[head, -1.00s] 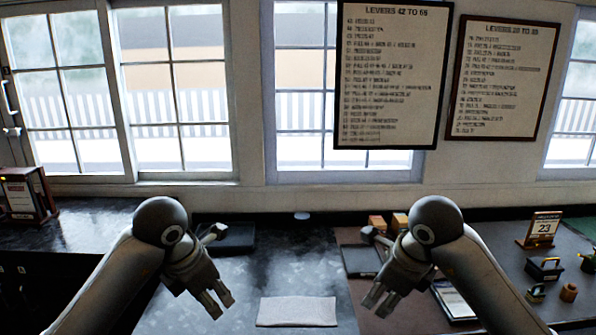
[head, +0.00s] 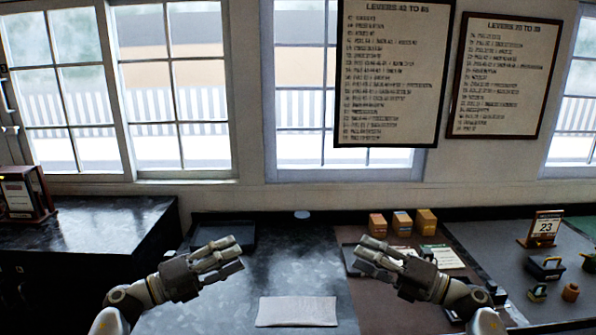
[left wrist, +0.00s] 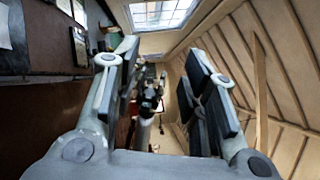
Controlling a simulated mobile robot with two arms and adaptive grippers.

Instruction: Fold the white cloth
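The white cloth (head: 296,311) lies flat as a small rectangle on the dark counter, at the bottom middle of the head view. My left gripper (head: 235,255) is above the counter, left of the cloth and farther back, pointing inward. In the left wrist view my left gripper (left wrist: 161,60) has its fingers apart with nothing between them. My right gripper (head: 362,256) is right of the cloth and farther back, also pointing inward, with its fingers spread and empty. Neither gripper touches the cloth. The cloth does not show in the left wrist view.
A dark tray (head: 228,237) sits at the back left of the counter. Several small boxes (head: 401,223) stand at the back right. A calendar (head: 543,228) and a dark caddy (head: 545,268) are on the right desk. The counter around the cloth is clear.

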